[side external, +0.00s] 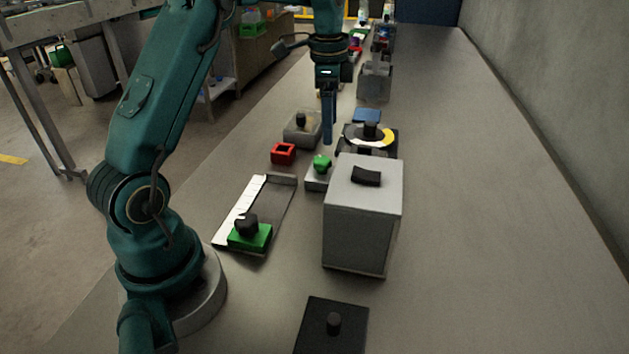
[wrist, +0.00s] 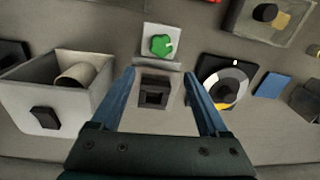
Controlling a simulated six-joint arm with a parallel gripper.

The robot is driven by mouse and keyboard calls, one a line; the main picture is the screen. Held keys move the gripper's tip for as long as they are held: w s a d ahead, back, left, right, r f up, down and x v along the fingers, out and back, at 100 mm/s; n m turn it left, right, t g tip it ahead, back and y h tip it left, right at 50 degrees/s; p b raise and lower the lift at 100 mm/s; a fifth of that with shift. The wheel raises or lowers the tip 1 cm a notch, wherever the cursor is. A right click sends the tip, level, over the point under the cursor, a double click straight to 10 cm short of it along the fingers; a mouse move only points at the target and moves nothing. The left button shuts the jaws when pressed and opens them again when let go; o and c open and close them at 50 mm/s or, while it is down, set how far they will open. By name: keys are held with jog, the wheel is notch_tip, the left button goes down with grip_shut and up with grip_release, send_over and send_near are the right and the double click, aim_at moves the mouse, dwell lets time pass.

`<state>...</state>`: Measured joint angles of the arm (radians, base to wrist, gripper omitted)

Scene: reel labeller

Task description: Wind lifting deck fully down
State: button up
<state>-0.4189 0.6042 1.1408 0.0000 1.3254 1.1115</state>
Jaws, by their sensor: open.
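A green star-shaped knob (side external: 321,163) sits on a small light grey block (side external: 318,182) in the middle of the bench. The knob also shows in the wrist view (wrist: 160,46), just beyond my fingertips. My gripper (side external: 328,138) points down above and behind the knob, open and empty. In the wrist view my gripper (wrist: 159,75) has its two blue fingers spread, with a black square part (wrist: 154,93) between them in the picture. I see no contact. I cannot tell for certain which part is the lifting deck, or its height.
A tall grey box (side external: 358,225) with a black handle stands in front of the knob. A round white, yellow and black dial (wrist: 223,82) is to the right in the wrist view. A red block (side external: 283,153) lies left of the knob. The bench's right side is clear.

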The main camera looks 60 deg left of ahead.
aim_at(322, 159)
jog(key=f, duration=0.1)
jog(key=a+f, duration=0.1)
jog(key=f, duration=0.1)
jog(key=shift+s+a+f+n+g, duration=0.25)
jog(key=shift+s+f+n+g, duration=0.05)
jog(key=shift+s+g, duration=0.1)
jog(key=shift+f, duration=2.2)
grip_shut()
